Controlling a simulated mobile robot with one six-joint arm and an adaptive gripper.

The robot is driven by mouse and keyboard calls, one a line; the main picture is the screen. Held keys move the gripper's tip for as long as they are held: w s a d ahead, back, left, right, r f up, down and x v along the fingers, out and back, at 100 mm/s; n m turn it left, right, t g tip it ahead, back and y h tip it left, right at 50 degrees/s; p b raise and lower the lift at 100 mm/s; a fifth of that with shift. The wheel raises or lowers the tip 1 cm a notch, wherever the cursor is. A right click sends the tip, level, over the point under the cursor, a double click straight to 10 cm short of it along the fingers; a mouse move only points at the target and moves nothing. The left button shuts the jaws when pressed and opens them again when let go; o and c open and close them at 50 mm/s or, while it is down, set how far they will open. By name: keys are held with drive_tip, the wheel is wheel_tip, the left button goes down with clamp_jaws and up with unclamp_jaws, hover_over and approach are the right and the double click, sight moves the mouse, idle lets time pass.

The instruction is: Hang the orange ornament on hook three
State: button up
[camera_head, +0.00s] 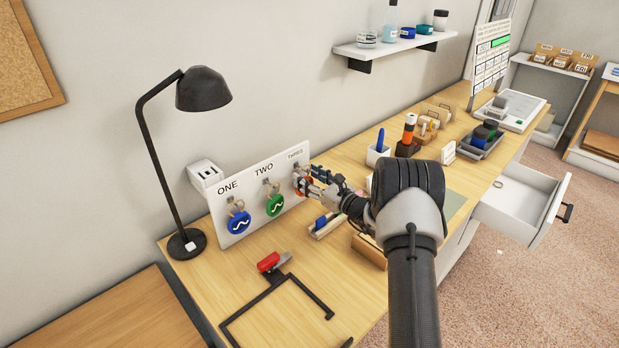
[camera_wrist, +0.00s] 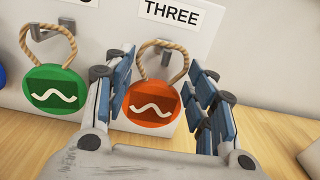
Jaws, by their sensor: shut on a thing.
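The orange ornament (camera_head: 305,187) is a round disc with a white wavy line and a rope loop. In the wrist view the ornament (camera_wrist: 152,103) sits upright between the fingers of my gripper (camera_wrist: 161,72), which is shut on it. My gripper (camera_head: 311,186) reaches the right end of the white hook board (camera_head: 244,213). Grey hook three (camera_wrist: 166,59) is under the label THREE. The top of the rope loop (camera_wrist: 161,43) is at this hook; whether the hook bears its weight I cannot tell.
A green ornament (camera_head: 275,205) hangs under TWO and a blue ornament (camera_head: 239,223) under ONE. A black lamp (camera_head: 204,90) stands left of the board. A red-handled black frame tool (camera_head: 275,262) lies in front. Several desk items stand to the right.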

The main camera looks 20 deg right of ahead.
drive_tip(key=shift+f, duration=0.4)
idle(0.4)
drive_tip(key=o, duration=1.3)
drive_tip(key=shift+o, duration=0.2)
